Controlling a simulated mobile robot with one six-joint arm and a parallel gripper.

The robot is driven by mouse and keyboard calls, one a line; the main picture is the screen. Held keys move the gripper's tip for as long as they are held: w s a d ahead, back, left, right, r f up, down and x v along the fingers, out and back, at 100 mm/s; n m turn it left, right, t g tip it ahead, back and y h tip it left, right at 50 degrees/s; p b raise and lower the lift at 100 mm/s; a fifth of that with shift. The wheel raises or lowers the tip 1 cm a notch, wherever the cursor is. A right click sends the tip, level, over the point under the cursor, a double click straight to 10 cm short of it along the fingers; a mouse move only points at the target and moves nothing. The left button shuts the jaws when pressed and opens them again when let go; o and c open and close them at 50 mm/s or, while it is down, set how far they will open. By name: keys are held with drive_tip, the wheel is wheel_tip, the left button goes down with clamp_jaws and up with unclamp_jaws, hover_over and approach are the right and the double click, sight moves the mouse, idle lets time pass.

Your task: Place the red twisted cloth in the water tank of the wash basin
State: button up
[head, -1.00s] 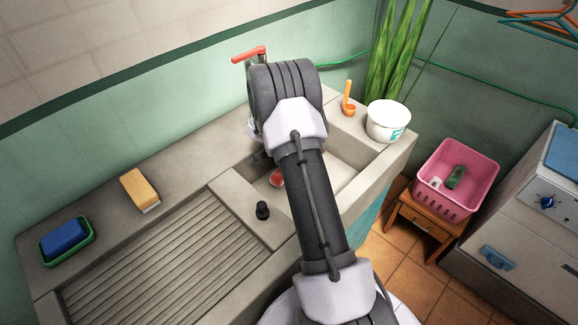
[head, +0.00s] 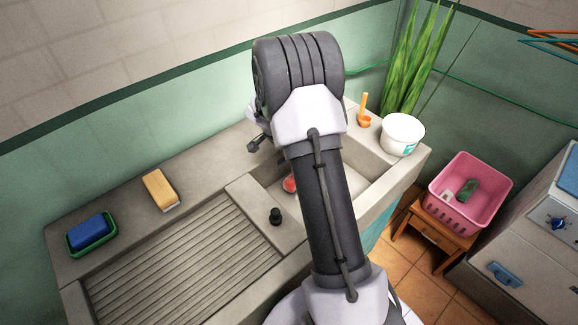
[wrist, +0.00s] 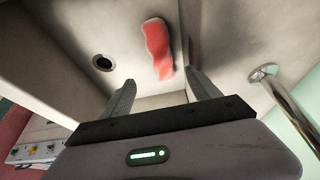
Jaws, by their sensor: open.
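The red twisted cloth (wrist: 157,50) lies on the floor of the water tank (wrist: 70,85), near a dark round drain hole, in the wrist view. In the head view a small part of the cloth (head: 290,184) shows inside the tank (head: 373,166), and my arm hides the rest of that area. My gripper (wrist: 162,82) is open and empty. Its two fingers point toward the cloth and are apart from it. In the head view my arm hides most of the gripper.
A metal tap pipe (wrist: 287,103) is close on the right in the wrist view. A white tub (head: 402,136) and an orange scoop (head: 364,120) stand on the back right ledge. A sponge (head: 160,190) and a soap dish (head: 91,235) sit at left. The ribbed washboard (head: 185,265) is clear.

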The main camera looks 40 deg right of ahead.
drive_tip(key=s+a+r+n+t+y, duration=0.1)
drive_tip(key=s+a+r+n, duration=0.15)
drive_tip(key=a+r, duration=0.55)
drive_tip(key=s+a+r+n+t+y, duration=0.15)
drive_tip(key=s+a+r, duration=0.35)
drive_tip(key=r, duration=0.5)
drive_tip(key=s+a+r+n+t+y, duration=0.1)
drive_tip(key=s+a+r+n+y, duration=0.1)
drive_tip(key=s+a, duration=0.6)
drive_tip(key=s+a+r+n+t+y, duration=0.2)
drive_tip(key=s+a+r+n, duration=0.3)
drive_tip(key=s+a, duration=0.4)
drive_tip(key=shift+a+r+n, duration=0.15)
drive_tip(key=shift+n, duration=0.75)
drive_tip(key=shift+w, duration=0.1)
